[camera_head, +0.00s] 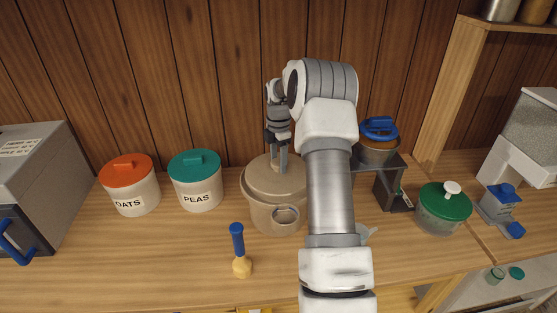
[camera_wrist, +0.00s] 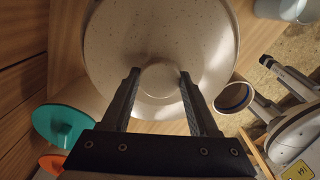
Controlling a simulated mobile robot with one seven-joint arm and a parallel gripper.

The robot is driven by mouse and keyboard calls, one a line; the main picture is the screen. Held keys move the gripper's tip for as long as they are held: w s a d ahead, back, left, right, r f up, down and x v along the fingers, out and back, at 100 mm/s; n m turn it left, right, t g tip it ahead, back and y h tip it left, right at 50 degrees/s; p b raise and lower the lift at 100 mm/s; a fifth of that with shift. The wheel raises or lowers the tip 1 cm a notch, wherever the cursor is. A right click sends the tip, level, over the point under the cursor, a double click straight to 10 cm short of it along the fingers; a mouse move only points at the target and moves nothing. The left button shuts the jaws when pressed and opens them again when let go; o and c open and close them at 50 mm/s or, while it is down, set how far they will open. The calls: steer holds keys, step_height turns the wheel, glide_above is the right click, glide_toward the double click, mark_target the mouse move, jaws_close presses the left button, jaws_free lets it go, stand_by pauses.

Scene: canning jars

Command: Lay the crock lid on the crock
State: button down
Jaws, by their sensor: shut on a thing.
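The crock (camera_head: 267,215) is a beige pot standing on the counter near the back wall. The crock lid (camera_head: 262,177) is a speckled beige disc, lying over the crock's mouth. My gripper (camera_head: 281,165) points down from above, its fingers shut on the lid's round knob. In the wrist view the lid (camera_wrist: 160,35) fills the upper middle, with its knob (camera_wrist: 159,80) between the fingertips of my gripper (camera_wrist: 158,75). The lid looks nearly level. I cannot tell whether it rests fully on the rim or sits slightly above it; my arm hides the crock's right side.
An orange-lidded OATS canister (camera_head: 131,190) and a teal-lidded PEAS canister (camera_head: 197,185) stand left. A dark stand (camera_head: 390,185) and green-lidded pot (camera_head: 443,212) are right. The front left counter is clear.

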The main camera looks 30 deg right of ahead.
steer(key=shift+f, duration=0.1)
steer(key=shift+c, duration=0.4)
jaws_free()
step_height(320, 180, up, 18)
steer(key=shift+f, duration=0.25)
stand_by(0.5)
